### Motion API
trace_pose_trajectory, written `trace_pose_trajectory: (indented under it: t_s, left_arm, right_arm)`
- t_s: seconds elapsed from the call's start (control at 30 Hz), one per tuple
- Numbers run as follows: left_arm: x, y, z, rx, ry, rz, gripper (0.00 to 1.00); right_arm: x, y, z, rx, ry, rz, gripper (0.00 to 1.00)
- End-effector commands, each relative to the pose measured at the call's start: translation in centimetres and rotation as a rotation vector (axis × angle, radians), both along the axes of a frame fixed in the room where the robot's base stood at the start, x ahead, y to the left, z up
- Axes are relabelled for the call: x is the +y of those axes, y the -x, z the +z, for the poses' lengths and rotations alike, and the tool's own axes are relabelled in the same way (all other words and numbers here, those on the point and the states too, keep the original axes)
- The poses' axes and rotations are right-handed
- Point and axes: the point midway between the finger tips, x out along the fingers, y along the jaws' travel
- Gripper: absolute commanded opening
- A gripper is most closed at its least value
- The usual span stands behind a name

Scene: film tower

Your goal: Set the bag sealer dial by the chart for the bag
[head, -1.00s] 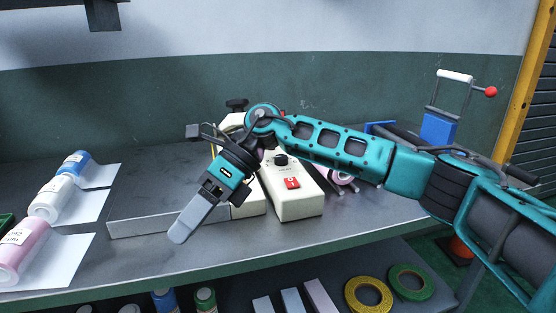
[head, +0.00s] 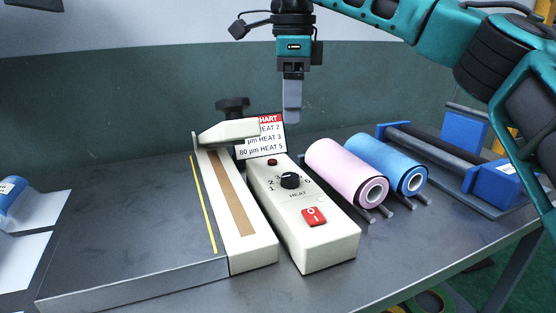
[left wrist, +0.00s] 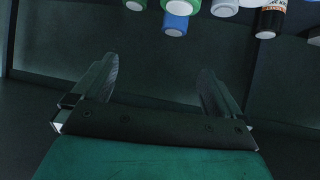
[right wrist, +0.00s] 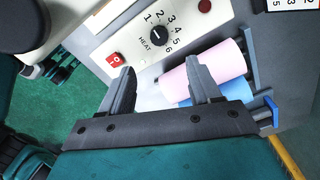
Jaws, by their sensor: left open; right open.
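The cream bag sealer (head: 318,245) stands on the bench with a black heat dial (head: 290,180), numbers around it and a red switch (head: 314,216). The dial also shows in the right wrist view (right wrist: 160,36); I cannot tell its setting. The chart (head: 268,138) stands behind, partly covered by the sealing arm; it reads HEAT 2, HEAT 3 and 80 µm HEAT 5. My right gripper (head: 292,118) is open and empty, pointing down above and behind the dial. My left gripper (left wrist: 158,68) is open, shown only in the left wrist view.
A pink roll (head: 345,172) and a blue roll (head: 388,163) lie right of the sealer. A blue-ended roller stand (head: 495,182) is further right. The grey plate (head: 130,235) left of the sealer is clear. Bottles (left wrist: 270,18) show in the left wrist view.

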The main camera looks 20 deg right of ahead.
Motion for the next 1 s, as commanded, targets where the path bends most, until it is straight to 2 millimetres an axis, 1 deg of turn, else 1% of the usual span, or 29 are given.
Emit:
trace_pose_trajectory:
  t_s: [0.07,0.17,0.27,0.4,0.53,0.63,0.8,1.0]
  left_arm:
    - [0.0,0.3,-0.5,0.008,0.000,0.000,1.00]
    - [0.0,0.5,-1.2,0.014,0.000,0.000,1.00]
    - [0.0,0.7,-2.1,0.020,-0.001,0.000,1.00]
    - [-0.1,0.9,-3.2,0.032,-0.001,-0.005,1.00]
    - [-0.3,0.9,-3.6,0.040,0.002,-0.009,1.00]
    - [-0.6,0.7,-3.4,0.030,0.009,-0.010,1.00]
    - [-0.9,0.1,-3.0,0.021,0.019,-0.011,1.00]
    - [-1.1,0.0,-2.8,0.017,0.023,-0.013,1.00]
  right_arm:
    - [-0.1,0.0,-0.4,0.000,0.002,-0.001,0.63]
    - [-0.1,0.0,-1.6,0.001,0.002,0.000,0.63]
    - [-0.1,0.1,-3.6,0.003,0.001,0.000,0.63]
    - [0.0,0.1,-6.6,0.003,0.001,0.000,0.63]
    - [0.0,0.1,-9.2,0.001,0.000,0.000,0.63]
    - [0.0,0.1,-10.8,0.001,0.000,-0.001,0.63]
    - [0.0,0.1,-12.4,0.000,0.000,-0.001,0.63]
    - [0.0,0.0,-12.9,-0.002,-0.001,-0.001,0.63]
